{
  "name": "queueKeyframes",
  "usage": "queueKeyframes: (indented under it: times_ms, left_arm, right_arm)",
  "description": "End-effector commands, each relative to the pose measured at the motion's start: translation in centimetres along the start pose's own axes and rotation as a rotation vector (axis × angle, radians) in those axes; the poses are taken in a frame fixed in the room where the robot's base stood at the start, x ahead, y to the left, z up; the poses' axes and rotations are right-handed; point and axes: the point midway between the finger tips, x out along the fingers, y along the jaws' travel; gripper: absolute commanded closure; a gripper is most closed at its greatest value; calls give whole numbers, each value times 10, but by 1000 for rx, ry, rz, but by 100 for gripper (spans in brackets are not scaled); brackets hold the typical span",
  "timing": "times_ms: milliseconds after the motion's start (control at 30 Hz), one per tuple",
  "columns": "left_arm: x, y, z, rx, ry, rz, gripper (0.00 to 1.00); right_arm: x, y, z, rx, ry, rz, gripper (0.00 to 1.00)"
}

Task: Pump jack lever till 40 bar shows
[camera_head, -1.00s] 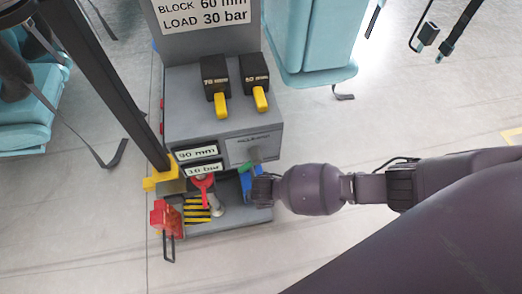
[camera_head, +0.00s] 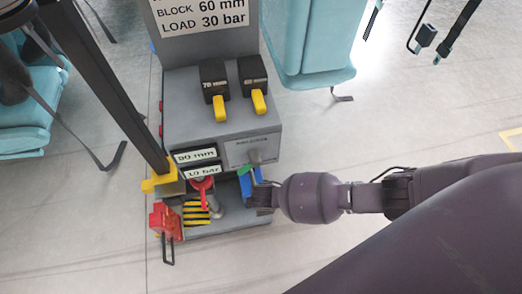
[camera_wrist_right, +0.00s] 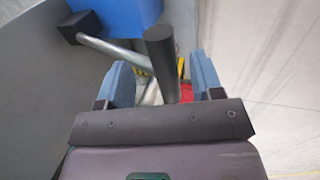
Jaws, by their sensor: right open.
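My right gripper (camera_head: 258,196) is at the front right of the grey jack stand (camera_head: 225,135). In the right wrist view its blue-padded fingers (camera_wrist_right: 160,80) are open, one on each side of a dark cylindrical handle (camera_wrist_right: 160,55), which I take to be the lever's grip. I cannot tell whether the fingers touch the handle. The lower readout (camera_head: 202,171) appears to show 10 bar, and the upper readout (camera_head: 194,155) shows 90 mm. The left gripper is not in view.
A sign (camera_head: 205,14) reads BLOCK 60 mm, LOAD 30 bar. A red valve handle (camera_head: 202,185), red part (camera_head: 163,220) and dark post (camera_head: 105,85) are at left. Teal seats (camera_head: 308,45) stand behind.

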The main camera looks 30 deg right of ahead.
Motion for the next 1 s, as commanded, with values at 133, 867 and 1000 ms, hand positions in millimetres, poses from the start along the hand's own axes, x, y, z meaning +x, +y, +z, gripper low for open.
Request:
queueKeyframes:
  times_ms: [133,867,1000]
  left_arm:
    - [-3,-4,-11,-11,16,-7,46]
    - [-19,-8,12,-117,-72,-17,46]
    - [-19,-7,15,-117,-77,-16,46]
  right_arm:
    - [-22,7,-1,1,4,10,40]
    - [-106,0,0,0,0,-1,40]
    - [-105,-1,0,0,0,-2,40]
